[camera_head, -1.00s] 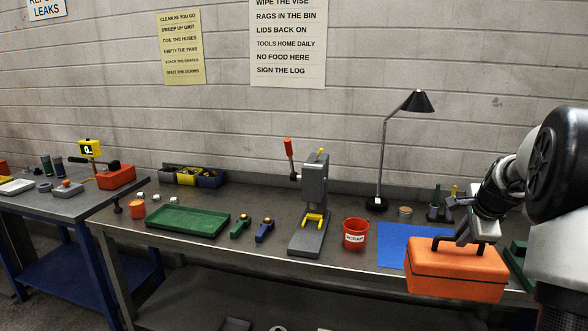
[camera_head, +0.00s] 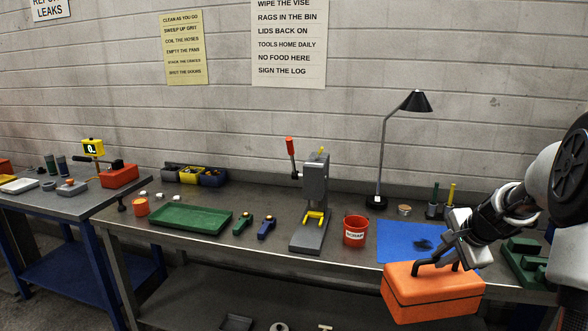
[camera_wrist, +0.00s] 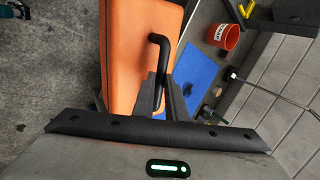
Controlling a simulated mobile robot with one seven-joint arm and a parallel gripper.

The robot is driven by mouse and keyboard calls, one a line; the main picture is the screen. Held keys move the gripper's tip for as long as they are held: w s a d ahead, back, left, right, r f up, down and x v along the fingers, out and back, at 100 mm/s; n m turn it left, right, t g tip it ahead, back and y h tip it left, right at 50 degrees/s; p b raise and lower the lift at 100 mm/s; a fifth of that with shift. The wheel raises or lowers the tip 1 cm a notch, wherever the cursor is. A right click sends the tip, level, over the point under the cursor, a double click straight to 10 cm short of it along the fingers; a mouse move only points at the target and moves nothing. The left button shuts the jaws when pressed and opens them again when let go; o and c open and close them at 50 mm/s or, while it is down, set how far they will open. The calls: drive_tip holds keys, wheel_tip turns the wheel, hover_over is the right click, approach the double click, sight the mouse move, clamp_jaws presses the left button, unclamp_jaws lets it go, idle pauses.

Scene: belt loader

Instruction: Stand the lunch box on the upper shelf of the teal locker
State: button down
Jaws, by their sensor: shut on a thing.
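The orange lunch box (camera_head: 432,294) with a black handle hangs from my gripper (camera_head: 452,262) at the front edge of the bench, at the right of the head view. My gripper is shut on the handle. The lunch box is slightly tilted in the head view. In the wrist view, the lunch box (camera_wrist: 138,55) fills the upper middle, and the gripper fingers (camera_wrist: 160,92) close around its black handle. The teal locker is not in either view.
A bench (camera_head: 300,256) holds a blue mat (camera_head: 396,238), a red scrap bucket (camera_head: 355,230), a grey press (camera_head: 313,205), a green tray (camera_head: 190,219) and a black lamp (camera_head: 381,150). A green object (camera_head: 522,262) lies right of the gripper. A second bench (camera_head: 62,205) stands at left.

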sight(401, 296)
drive_tip(key=s+a+f+n+y, duration=0.1)
drive_tip(key=s+a+f+n, duration=0.1)
drive_tip(key=a, duration=0.2)
drive_tip(key=s+a+f+n+g+y, duration=0.1)
drive_tip(key=a+f+n, duration=0.1)
drive_tip(key=a+n, duration=0.1)
drive_tip(key=s+a+f+n+g+y, duration=0.1)
drive_tip(key=s+a+f+n+y, duration=0.1)
drive_tip(key=a+n, duration=0.1)
drive_tip(key=shift+s+a+f+p, duration=0.2)
drive_tip(key=shift+a, duration=0.25)
drive_tip(key=shift+s+a+f+p, duration=0.15)
drive_tip(key=shift+a, duration=0.25)
drive_tip(key=s+a+f+n+g+y, duration=0.2)
drive_tip(key=s+a+f+n+g, duration=0.1)
drive_tip(key=s+a+n, duration=0.5)
drive_tip(key=a+g, duration=0.1)
drive_tip(key=a, duration=0.2)
drive_tip(key=shift+s+a+n+g+p, duration=0.2)
drive_tip(key=shift+a+n+g+p, duration=0.15)
drive_tip(key=shift+n+g+p, duration=0.05)
drive_tip(key=shift+w, duration=0.15)
